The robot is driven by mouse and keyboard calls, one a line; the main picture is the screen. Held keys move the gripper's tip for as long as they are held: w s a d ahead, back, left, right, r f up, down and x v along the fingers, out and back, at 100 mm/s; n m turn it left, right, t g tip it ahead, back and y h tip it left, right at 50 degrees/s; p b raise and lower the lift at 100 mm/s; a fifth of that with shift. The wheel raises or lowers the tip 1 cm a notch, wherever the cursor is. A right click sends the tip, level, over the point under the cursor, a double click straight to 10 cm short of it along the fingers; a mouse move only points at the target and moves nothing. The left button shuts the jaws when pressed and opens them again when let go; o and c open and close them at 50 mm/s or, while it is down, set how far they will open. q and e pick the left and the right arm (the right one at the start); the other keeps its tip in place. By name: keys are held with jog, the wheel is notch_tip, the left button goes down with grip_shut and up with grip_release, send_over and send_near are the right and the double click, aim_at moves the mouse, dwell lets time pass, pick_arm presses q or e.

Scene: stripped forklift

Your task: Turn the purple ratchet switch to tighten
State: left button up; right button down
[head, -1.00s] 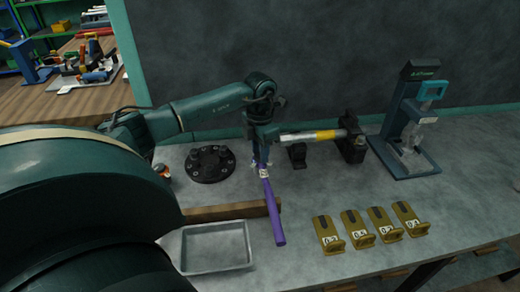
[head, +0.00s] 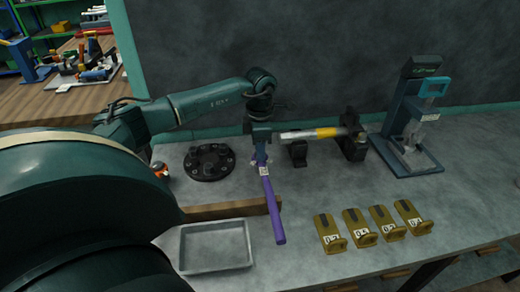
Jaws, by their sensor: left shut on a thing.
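The purple ratchet (head: 273,211) has a long purple handle that points toward the front of the bench. Its head end, with a small white label, is at my left gripper (head: 261,158). The left gripper points down and is shut on the ratchet's head end, just right of the black bolted flange (head: 209,162). The switch itself is too small to make out and is partly hidden by the fingers. My right gripper is not in view.
A silver and yellow tool (head: 318,133) rests on black stands behind the gripper. A grey tray (head: 216,247) lies at the front.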

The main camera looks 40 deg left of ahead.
pick_arm(q)
jog(key=m+b, duration=0.1)
jog(key=m, duration=0.5)
jog(key=shift+m, duration=0.3)
jog(key=m+b, duration=0.1)
jog(key=m, duration=0.5)
dwell(0.4)
jog(key=o, duration=1)
notch_tip(320, 180, up, 13)
jog(key=shift+r, duration=0.1)
dwell(0.4)
